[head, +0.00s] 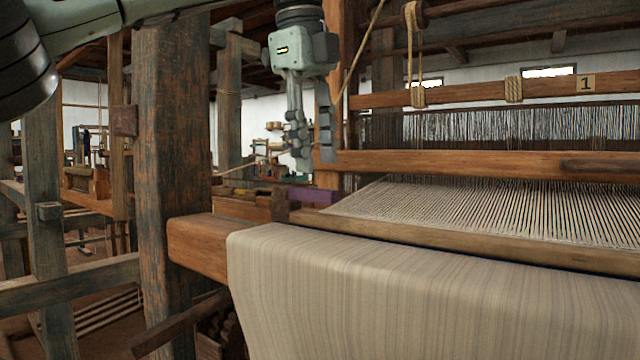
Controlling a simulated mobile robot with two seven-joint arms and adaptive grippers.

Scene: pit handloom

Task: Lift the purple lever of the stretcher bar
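A purple piece (318,195), which looks like the lever of the stretcher bar, lies low at the left edge of the stretched warp, just behind the wooden front beam. Only a short part of it shows; I cannot make out the rest of the stretcher bar. My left gripper (314,158) hangs pointing down above the purple piece, apart from it in the picture. Its two fingers are spread with a gap between them and nothing in it. My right gripper is not in view.
Pale striped cloth (430,295) covers the front beam. A thick worn post (172,150) stands left of the gripper. A horizontal wooden bar (450,163) crosses to the right at fingertip height, with hanging threads behind it.

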